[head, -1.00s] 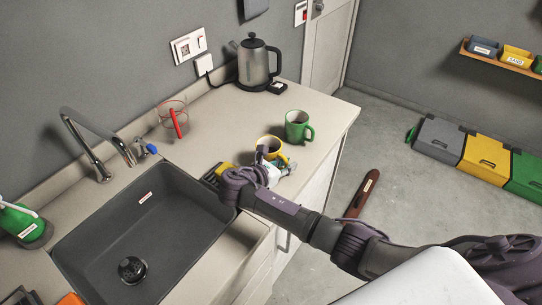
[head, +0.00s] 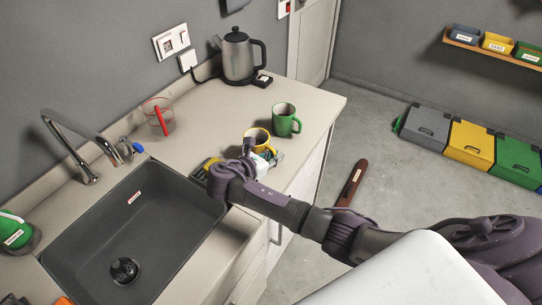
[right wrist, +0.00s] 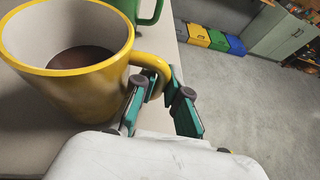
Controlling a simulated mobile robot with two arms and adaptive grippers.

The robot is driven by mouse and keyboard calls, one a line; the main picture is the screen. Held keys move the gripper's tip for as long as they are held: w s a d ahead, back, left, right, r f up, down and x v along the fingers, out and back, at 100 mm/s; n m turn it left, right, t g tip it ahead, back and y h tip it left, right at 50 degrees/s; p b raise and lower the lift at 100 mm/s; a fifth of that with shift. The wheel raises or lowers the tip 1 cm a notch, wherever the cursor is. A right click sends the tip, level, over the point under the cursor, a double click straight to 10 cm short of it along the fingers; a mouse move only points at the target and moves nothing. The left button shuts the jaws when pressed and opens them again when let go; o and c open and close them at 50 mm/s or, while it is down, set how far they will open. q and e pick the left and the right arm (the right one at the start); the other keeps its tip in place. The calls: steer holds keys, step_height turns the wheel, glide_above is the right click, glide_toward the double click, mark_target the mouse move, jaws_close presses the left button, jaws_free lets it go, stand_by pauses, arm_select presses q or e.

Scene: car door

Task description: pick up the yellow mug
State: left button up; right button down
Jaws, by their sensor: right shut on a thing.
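The yellow mug (head: 258,138) stands upright near the front edge of the counter. In the right wrist view the mug (right wrist: 82,92) fills the left side, with dark contents inside, and its handle is toward my gripper. My right gripper (head: 268,156) is at the handle side of the mug. In the right wrist view its teal fingers (right wrist: 164,92) are closed around the handle. The gripper body hides part of the mug's lower side in the head view. I cannot tell whether the mug's base touches the counter. My left gripper is not in view.
A green mug (head: 285,120) stands just behind the yellow one. A kettle (head: 238,56) and a clear glass with a red item (head: 158,118) are farther back. The sink (head: 130,225) lies left of my right arm. The counter (head: 205,118) between glass and mugs is clear.

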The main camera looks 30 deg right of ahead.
steer(key=r, duration=0.4)
steer(key=shift+d+b, duration=0.3)
steer(key=s+d+r+b, duration=0.1)
steer(key=s+d+r, duration=0.5)
steer(key=s+d, duration=0.1)
steer(key=shift+d+r, duration=0.3)
steer(key=shift+d, duration=0.6)
steer(key=shift+a, duration=0.1)
